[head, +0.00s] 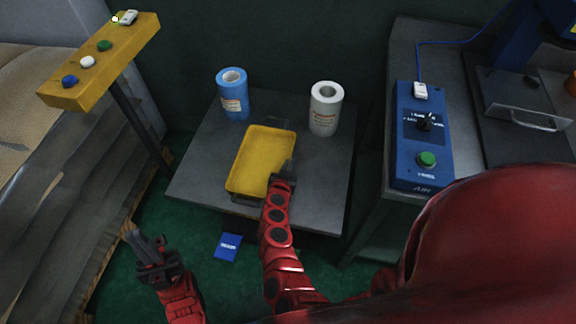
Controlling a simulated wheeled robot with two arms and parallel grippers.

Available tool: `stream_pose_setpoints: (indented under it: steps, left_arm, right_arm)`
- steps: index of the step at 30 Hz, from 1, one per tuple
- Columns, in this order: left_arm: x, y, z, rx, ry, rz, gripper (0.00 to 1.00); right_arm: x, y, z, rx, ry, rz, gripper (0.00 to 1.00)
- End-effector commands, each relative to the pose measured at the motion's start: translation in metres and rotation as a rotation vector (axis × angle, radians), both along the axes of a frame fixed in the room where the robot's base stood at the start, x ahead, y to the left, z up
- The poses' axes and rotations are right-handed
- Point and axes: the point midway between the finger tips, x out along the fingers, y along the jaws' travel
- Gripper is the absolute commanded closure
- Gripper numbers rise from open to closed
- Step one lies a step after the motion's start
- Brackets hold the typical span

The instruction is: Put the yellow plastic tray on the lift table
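The yellow plastic tray (256,163) is over the middle of a low grey table (205,160), which appears to be the lift table. I cannot tell whether the tray rests flat on it or sits slightly raised. Dark handle-like parts show at the tray's far and near ends. My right gripper (284,170) is at the tray's right side near its front corner; the arm hides part of the contact, and I cannot tell if its fingers are closed on the rim. My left gripper (146,242) is open and empty, low over the green floor, left of the table.
A blue roll (234,97) and a white roll (326,110) stand at the table's back. A yellow button bar (100,62) on a post is at left. A blue control box (423,150) lies on a bench at right. A blue packet (228,247) lies on the floor.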

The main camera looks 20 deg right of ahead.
Motion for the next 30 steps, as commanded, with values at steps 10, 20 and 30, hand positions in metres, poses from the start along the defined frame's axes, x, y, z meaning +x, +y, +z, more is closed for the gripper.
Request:
stream_pose_setpoints:
  steps: [10,20,30]
  left_arm:
    - [0.000,0.000,-0.001,0.000,0.000,0.000,1.00]
    - [0.000,0.000,0.004,0.000,0.000,0.000,1.00]
    - [0.000,0.000,0.018,0.000,0.000,0.000,1.00]
  right_arm:
    - [0.000,0.000,-0.002,-0.001,0.000,0.000,0.65]
    - [-0.009,0.006,0.005,0.001,0.002,0.003,0.65]
    - [-0.067,0.042,0.033,0.003,0.003,0.002,0.65]
